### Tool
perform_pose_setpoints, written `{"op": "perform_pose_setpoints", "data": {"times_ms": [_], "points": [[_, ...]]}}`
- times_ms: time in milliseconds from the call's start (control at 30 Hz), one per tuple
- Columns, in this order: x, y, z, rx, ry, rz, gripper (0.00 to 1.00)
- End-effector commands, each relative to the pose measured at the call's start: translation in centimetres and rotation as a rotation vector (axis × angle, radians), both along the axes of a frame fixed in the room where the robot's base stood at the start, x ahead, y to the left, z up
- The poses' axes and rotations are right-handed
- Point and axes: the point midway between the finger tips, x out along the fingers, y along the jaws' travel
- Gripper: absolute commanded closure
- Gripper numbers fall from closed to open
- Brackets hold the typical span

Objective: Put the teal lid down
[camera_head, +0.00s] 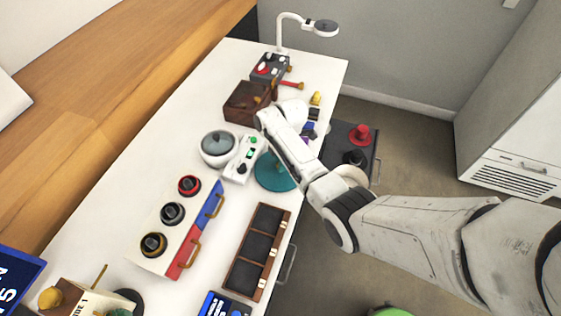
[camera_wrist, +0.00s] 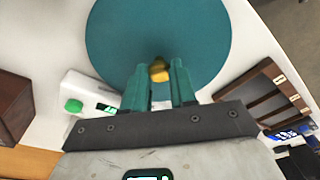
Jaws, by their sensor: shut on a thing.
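The teal lid (camera_head: 272,176) is a flat round disc, seen partly behind my arm in the head view, over the white table's right side. In the wrist view the lid (camera_wrist: 160,32) fills the top middle, with a yellow knob (camera_wrist: 159,70) at its centre. My gripper (camera_wrist: 160,80) has its two teal fingers shut on that knob. In the head view my gripper is hidden behind my own arm. I cannot tell whether the lid touches the table.
A brown box (camera_head: 247,102) stands farther back. Bare table shows between them.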

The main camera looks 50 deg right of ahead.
Motion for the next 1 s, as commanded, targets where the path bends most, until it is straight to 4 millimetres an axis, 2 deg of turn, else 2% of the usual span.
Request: {"op": "perform_pose_setpoints", "data": {"times_ms": [400,433,633,700,1000], "points": [[0.02,-0.05,-0.66,-0.001,-0.002,0.000,1.00],[0.02,-0.05,-0.57,-0.001,-0.002,0.000,0.72],[0.02,-0.04,-0.53,-0.001,-0.002,0.000,0.53],[0.01,-0.04,-0.52,-0.001,-0.002,0.000,0.48],[0.02,-0.05,-0.02,-0.001,-0.002,0.000,0.48]]}}
